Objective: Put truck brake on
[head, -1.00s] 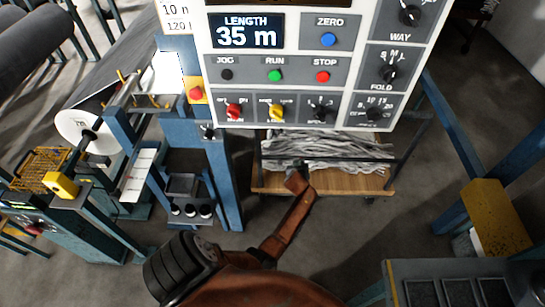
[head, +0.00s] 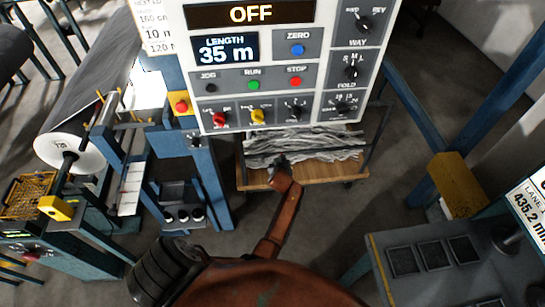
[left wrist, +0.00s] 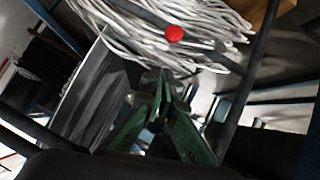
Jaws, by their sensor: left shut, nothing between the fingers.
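The truck is a low cart with a wooden deck (head: 325,173), piled with pale grey folded cloth (head: 310,143), below the control panel. My left gripper (head: 279,163) is small and dark at the truck's near edge, in front of the cloth. In the left wrist view my green left fingers (left wrist: 161,88) are shut with nothing between them. A red ball knob (left wrist: 174,34) shows beyond the fingertips, apart from them, in front of the cloth strands. It may be the brake's handle; I cannot tell its position. My right gripper is out of view.
The control panel (head: 277,110) hangs above the truck; its top display reads OFF. Blue machine posts (head: 212,180) stand left of the truck. A yellow block (head: 458,185) and a grey console (head: 425,262) are at right. Bare floor (head: 375,205) lies between.

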